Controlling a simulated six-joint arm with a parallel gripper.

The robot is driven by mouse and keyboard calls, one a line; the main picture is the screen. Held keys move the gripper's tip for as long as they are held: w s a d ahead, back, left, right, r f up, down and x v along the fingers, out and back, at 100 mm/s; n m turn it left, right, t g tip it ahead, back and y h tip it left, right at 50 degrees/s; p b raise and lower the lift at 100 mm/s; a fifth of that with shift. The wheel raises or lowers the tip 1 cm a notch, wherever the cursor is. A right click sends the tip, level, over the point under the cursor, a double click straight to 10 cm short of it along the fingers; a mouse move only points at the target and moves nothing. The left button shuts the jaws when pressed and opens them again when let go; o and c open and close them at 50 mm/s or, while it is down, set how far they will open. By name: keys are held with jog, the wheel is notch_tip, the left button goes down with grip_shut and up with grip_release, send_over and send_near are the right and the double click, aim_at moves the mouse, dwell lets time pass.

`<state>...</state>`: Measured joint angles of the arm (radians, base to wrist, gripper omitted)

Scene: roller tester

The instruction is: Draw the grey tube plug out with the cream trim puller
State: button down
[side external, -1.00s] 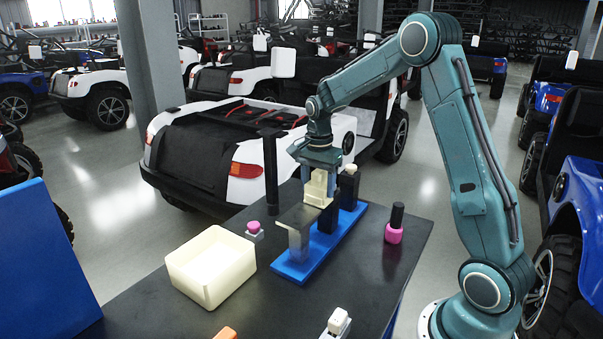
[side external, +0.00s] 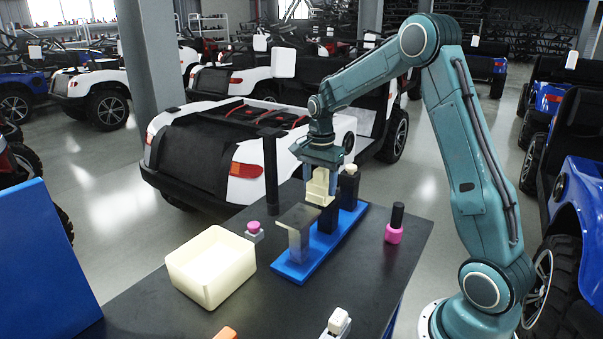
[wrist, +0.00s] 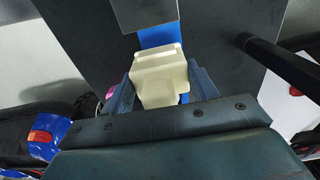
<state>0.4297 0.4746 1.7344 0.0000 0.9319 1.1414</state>
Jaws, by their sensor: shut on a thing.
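My gripper (side external: 321,178) is shut on the cream trim puller (side external: 320,188) and holds it above the blue base strip (side external: 313,261). In the wrist view the puller (wrist: 158,72) sits between the two fingers (wrist: 160,85), a blocky cream body with a stepped end. A grey flat plate on a grey upright (side external: 299,218) stands at the near end of the strip, just left of the puller. I cannot tell whether any of this grey part is the tube plug. The puller appears apart from the plate. A dark post (side external: 327,219) stands on the strip below the puller.
A black post with a cream top (side external: 349,180) stands at the strip's far end. A cream open bin (side external: 211,267), a pink button (side external: 253,228) and a pink-and-black bottle (side external: 395,226) stand on the dark table. A tall black pole (side external: 270,175) rises behind the strip.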

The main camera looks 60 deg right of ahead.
jog(key=shift+d, duration=2.25)
dwell(1.9)
jog(key=shift+r, duration=1.6)
dwell(2.2)
